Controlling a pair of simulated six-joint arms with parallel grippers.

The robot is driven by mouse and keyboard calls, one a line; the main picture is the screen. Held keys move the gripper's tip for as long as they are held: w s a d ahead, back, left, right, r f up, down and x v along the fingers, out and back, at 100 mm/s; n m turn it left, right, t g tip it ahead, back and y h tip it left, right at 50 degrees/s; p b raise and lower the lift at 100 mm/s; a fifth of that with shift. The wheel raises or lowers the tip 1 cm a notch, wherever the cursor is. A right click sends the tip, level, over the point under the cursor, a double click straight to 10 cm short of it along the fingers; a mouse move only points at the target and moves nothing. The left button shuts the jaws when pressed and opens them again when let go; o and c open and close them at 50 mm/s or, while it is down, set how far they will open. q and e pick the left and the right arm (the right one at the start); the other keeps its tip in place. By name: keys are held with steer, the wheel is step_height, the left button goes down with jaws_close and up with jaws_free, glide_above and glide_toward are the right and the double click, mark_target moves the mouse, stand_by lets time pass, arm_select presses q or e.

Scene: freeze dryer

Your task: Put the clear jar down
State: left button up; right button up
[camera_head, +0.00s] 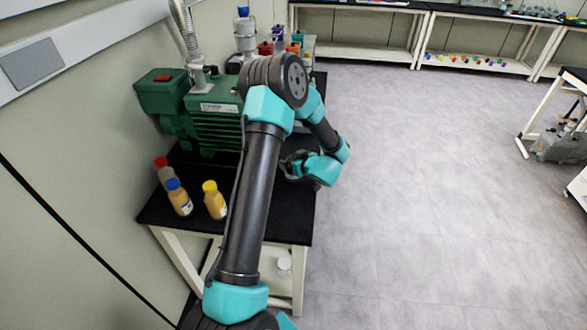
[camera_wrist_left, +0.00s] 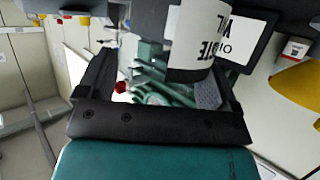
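My left arm crosses the head view from the bottom, and its left gripper (camera_head: 292,165) is low over the right side of the black-topped table (camera_head: 268,222). The arm hides much of the gripper there. In the left wrist view the left gripper (camera_wrist_left: 172,70) has its two dark fingers wide apart. A curved white label (camera_wrist_left: 195,45) with black upside-down print shows between them, close to the camera. It looks like part of a see-through jar whose outline is unclear. I cannot tell whether the fingers touch it. My right gripper is not in view.
A green pump (camera_head: 215,125) stands at the table's back left. Bottles with a red cap (camera_head: 161,162), a blue cap (camera_head: 174,184) and a yellow cap (camera_head: 210,187) stand at the front left. A small whitish container (camera_head: 284,265) is on the lower shelf. Open floor lies right.

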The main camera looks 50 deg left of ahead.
arm_select(q)
steer(key=c, duration=0.7)
steer(key=shift+r, duration=0.15)
steer(key=shift+r, duration=0.6)
step_height(320, 180, up, 2)
steer(key=shift+r, duration=0.1)
steer(key=s+d, duration=0.3)
steer(key=d, duration=0.1)
steer(key=s+d+r, duration=0.1)
steer(key=s+d, duration=0.6)
steer(key=d, duration=0.1)
steer(key=shift+s+r, duration=0.15)
steer(key=shift+s, duration=0.1)
